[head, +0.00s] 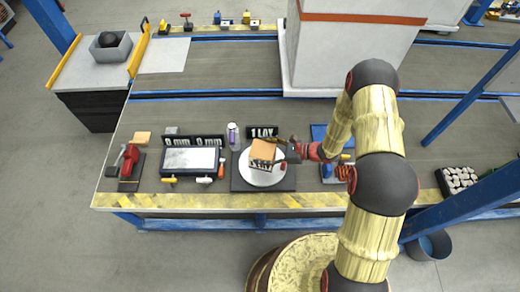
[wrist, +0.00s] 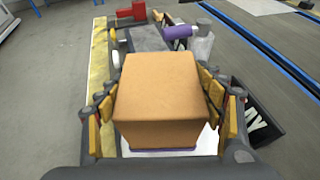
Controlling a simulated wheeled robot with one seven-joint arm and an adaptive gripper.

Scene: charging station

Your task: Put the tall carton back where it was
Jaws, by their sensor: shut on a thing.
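The tan carton (head: 264,150) is over the round white plate (head: 262,180) at the bench's front middle. In the wrist view the carton (wrist: 158,95) fills the space between the finger pads, one on each side. My gripper (head: 283,153) is shut on it, reaching in from the right. A strip of purple shows under the carton's near edge in the wrist view. I cannot tell whether the carton touches the plate, since its underside is hidden.
The plate sits on a dark base (head: 240,184) with a "1 LAY" sign (head: 263,132) behind. A white and purple bottle (head: 233,136) stands close to its left. Further left are a white-topped panel (head: 190,160) and a red tool (head: 130,163). A large pale column (head: 345,55) rises behind.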

